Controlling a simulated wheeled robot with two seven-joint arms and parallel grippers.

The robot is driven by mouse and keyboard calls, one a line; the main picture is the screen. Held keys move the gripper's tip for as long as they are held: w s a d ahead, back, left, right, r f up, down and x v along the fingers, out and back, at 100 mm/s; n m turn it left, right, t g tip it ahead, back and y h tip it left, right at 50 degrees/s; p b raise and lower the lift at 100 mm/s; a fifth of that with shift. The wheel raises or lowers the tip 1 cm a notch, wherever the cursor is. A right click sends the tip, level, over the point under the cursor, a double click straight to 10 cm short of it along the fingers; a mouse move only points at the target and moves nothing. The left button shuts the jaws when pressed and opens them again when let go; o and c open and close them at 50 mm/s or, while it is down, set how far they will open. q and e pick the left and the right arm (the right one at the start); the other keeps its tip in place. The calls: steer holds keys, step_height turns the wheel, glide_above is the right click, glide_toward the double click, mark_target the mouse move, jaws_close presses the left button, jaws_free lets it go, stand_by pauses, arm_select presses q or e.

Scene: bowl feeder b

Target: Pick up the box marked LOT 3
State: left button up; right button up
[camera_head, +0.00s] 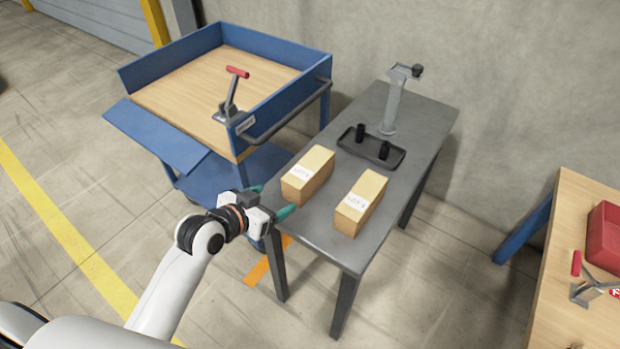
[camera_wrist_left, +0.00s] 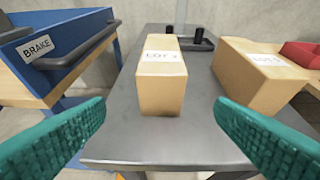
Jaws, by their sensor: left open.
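Two tan boxes stand on the dark grey table (camera_head: 317,233). The left box (camera_head: 308,174) has a white label beginning LOT; its number is too small to read surely. It also shows straight ahead in the left wrist view (camera_wrist_left: 161,88). The right box (camera_head: 360,203) also bears a LOT label with an unclear number, and is at the right in the left wrist view (camera_wrist_left: 258,76). My left gripper (camera_head: 271,201) is open and empty at the table's near left edge, its green fingers pointing toward the left box, apart from it. My right gripper is not in view.
A black tray (camera_head: 361,153) with black cylinders lies behind the boxes, near a grey stand (camera_head: 392,105). A blue cart (camera_head: 285,107) with a brake lever stands left of the table. A wooden bench (camera_head: 568,220) with a red case is at the right.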

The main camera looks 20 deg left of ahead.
mark_target(300, 173)
arm_select(q)
steer(key=shift+t, duration=0.4)
steer(key=w, duration=0.2)
steer(key=w+d, duration=0.1)
steer(key=w, duration=0.1)
steer(key=w+d, duration=0.1)
steer(key=w, duration=0.1)
steer(key=shift+r, duration=0.2)
steer(key=x, duration=0.6)
steer(key=shift+w+d+b, duration=0.15)
steer(key=shift+d+b, duration=0.15)
steer(key=shift+b, duration=0.05)
steer(key=shift+r, duration=0.15)
steer(key=c, duration=1.4)
